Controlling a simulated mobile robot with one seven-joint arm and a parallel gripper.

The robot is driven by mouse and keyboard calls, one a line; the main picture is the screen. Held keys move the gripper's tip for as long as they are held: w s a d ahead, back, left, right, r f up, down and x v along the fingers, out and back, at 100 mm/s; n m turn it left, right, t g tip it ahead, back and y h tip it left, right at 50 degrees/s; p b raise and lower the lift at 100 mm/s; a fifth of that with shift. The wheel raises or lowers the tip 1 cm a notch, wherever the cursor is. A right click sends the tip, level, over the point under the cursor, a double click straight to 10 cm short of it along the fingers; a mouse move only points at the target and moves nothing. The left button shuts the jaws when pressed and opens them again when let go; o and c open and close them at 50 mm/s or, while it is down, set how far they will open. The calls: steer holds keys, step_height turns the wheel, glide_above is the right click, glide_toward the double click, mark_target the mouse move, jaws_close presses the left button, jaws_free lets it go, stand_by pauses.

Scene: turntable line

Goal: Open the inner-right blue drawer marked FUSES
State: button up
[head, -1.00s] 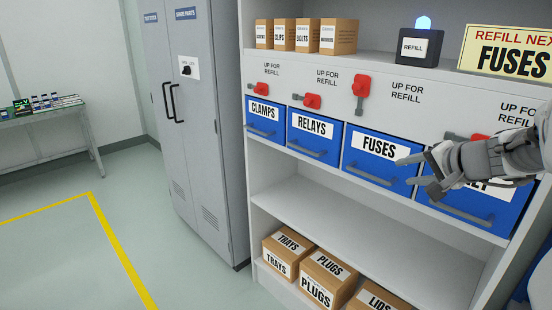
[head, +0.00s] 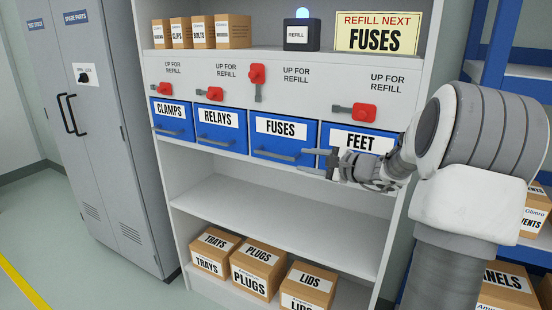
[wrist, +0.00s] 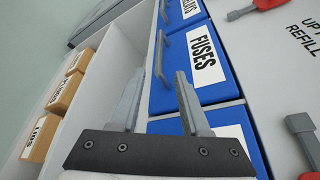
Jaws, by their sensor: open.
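The blue FUSES drawer (head: 284,140) appears shut, third from the left in the row; it also shows in the wrist view (wrist: 221,88). Its grey bar handle (head: 277,155) runs along its lower front, and in the wrist view the handle (wrist: 160,62) lies just beyond the fingertips. My gripper (head: 304,162) is open and empty, at the right end of that handle and partly before the FEET drawer. In the wrist view the fingers (wrist: 158,80) straddle the handle's line; contact cannot be told. The red-and-grey lever (head: 257,76) above FUSES stands upright.
The blue FEET drawer (head: 350,140) is right of FUSES, partly hidden by my arm. The RELAYS drawer (head: 219,128) and CLAMPS drawer (head: 170,120) are left. A sign (head: 376,33) reads REFILL NEXT FUSES. The shelf below (head: 260,215) is clear, with cartons lower down.

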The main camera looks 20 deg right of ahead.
mark_target(280, 157)
steer(key=x, duration=1.2)
steer(key=shift+w+a+f, duration=0.15)
steer(key=shift+w, duration=0.1)
jaws_close()
stand_by(0.8)
